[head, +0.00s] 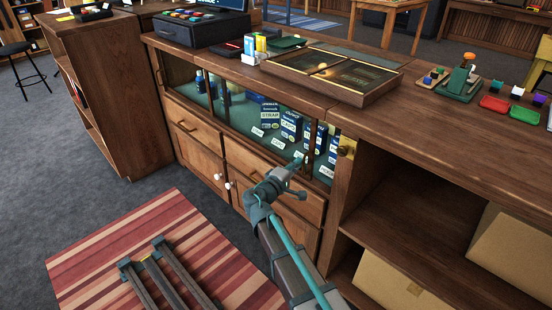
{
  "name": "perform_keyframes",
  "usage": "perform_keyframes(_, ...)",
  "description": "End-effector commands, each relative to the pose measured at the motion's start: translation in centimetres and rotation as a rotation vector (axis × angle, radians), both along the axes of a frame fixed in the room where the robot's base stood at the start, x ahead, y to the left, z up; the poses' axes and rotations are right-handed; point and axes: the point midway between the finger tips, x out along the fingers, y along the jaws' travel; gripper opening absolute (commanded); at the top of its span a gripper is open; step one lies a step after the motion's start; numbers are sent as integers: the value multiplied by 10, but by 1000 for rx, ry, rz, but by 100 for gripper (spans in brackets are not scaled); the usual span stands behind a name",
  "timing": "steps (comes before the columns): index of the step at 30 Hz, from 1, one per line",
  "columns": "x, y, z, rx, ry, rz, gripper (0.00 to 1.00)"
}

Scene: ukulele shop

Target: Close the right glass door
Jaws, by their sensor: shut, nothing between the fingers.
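The glass-fronted display case (290,153) is set in the front of the wooden counter, above the drawers. Its right glass door (240,118) appears as a clear pane with dark upright edges, with boxes of strings visible behind it. Exactly where the pane ends, and how wide any gap is, I cannot tell. My gripper (298,165) is shut and empty, in front of the right part of the case, with its tips overlapping the lower glass area in the picture. Whether it touches the door is unclear.
Drawers and cupboard doors with a white knob (228,186) lie below the case. An open shelf with cardboard boxes (398,284) is at right. A brass fitting (346,147) sits at the case's right end. A framed wooden tray (332,74) lies on the counter top.

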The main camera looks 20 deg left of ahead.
Motion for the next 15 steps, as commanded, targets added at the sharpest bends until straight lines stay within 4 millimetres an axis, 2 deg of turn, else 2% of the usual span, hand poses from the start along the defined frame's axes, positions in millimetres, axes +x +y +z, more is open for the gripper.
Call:
perform_keyframes(1, -11, -22, -3, 1, -1, -4, 0)
perform_keyframes(6, -25, -60, -3, 0, 0, -3, 0)
perform_keyframes(12, -34, -86, -1, 0, 0, -2, 0)
perform_keyframes(15, -36, -92, 0, 0, 0, -1, 0)
